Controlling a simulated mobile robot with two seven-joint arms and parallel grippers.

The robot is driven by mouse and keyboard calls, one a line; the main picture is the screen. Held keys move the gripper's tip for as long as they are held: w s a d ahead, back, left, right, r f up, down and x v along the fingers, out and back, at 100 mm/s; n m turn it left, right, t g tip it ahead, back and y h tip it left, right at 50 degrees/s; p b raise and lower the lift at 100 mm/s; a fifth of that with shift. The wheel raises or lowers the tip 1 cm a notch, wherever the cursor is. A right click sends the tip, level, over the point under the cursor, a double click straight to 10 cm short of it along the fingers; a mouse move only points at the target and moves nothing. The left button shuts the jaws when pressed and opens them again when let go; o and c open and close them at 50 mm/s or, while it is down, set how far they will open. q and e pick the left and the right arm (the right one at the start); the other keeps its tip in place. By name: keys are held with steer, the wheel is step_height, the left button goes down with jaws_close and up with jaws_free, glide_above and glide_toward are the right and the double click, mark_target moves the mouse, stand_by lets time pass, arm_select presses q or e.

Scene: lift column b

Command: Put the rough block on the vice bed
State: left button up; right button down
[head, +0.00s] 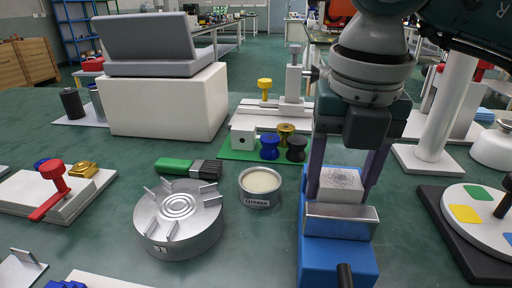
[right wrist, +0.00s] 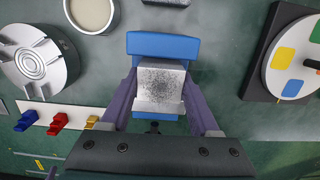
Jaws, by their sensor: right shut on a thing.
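The rough block (head: 341,183), pale grey with dark speckles on top, is held between the purple fingers of my right gripper (head: 342,180). It also shows in the right wrist view (right wrist: 160,83) between the fingertips. The blue vice (head: 335,258) has a silver front jaw (head: 340,220) and a dark handle at its near end. The block is over the vice bed, behind the silver jaw and in front of the blue far end (right wrist: 163,46). The bed under it is hidden, so I cannot tell whether they touch. My left gripper is not in view.
A grease tin (head: 260,187) and a round grey chuck (head: 179,218) stand left of the vice. A turntable with coloured patches (head: 480,212) is at the right. Bare bench lies between the tin and the vice.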

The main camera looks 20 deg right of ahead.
mark_target(341, 184)
steer(key=shift+f, duration=0.15)
steer(key=shift+c, duration=0.6)
jaws_free()
steer(key=shift+r, duration=0.6)
step_height(341, 184, up, 11)
steer(key=s+p, duration=0.1)
steer(key=p, duration=0.1)
steer(key=shift+a+p, duration=0.4)
steer(key=shift+s+a, duration=0.1)
steer(key=shift+s, duration=0.05)
